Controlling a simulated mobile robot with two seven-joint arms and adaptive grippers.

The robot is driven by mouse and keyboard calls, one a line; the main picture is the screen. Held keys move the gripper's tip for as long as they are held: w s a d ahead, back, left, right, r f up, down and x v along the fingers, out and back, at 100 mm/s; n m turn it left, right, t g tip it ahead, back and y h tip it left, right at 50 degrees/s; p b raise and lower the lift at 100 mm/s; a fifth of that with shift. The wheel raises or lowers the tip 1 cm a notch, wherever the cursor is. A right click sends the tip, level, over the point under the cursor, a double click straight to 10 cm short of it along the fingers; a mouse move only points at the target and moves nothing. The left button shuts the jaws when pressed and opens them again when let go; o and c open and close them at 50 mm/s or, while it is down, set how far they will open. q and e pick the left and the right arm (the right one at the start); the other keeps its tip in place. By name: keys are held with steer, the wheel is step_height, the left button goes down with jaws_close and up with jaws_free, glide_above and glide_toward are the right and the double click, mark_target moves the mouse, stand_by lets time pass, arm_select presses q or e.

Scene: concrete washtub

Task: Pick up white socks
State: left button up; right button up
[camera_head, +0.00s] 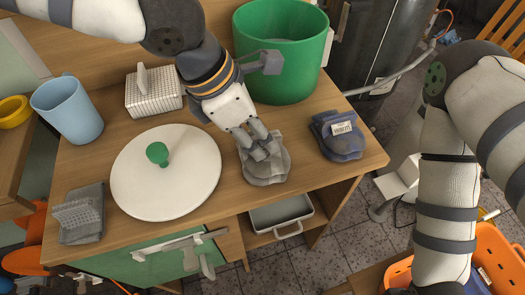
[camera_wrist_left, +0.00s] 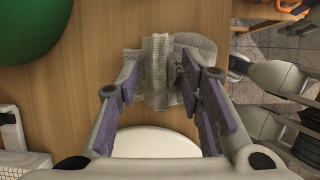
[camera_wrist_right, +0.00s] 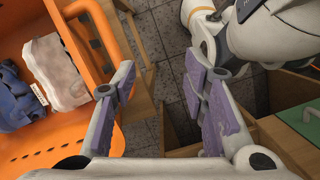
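A folded pair of pale grey-white socks (camera_head: 265,170) lies on the wooden table near its front edge. My left gripper (camera_head: 258,143) is right over it, pointing down, and covers part of it. In the left wrist view the socks (camera_wrist_left: 158,72) show between and beyond the two spread fingers (camera_wrist_left: 160,100), with no visible grip on them. My right gripper (camera_wrist_right: 160,85) is open and empty, beside an orange basket; in the head view its fingers are out of sight. A white folded cloth item (camera_wrist_right: 58,72) lies in that basket.
A blue folded pair with a label (camera_head: 342,137) lies right of the socks. A white round lid (camera_head: 165,172) is at left, a green pot (camera_head: 282,50) behind. Dark grey folded cloth (camera_head: 80,218) lies far left. The orange basket (camera_head: 495,240) stands at the lower right.

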arm_select(q)
jaws_close()
steer(key=shift+r, duration=0.1)
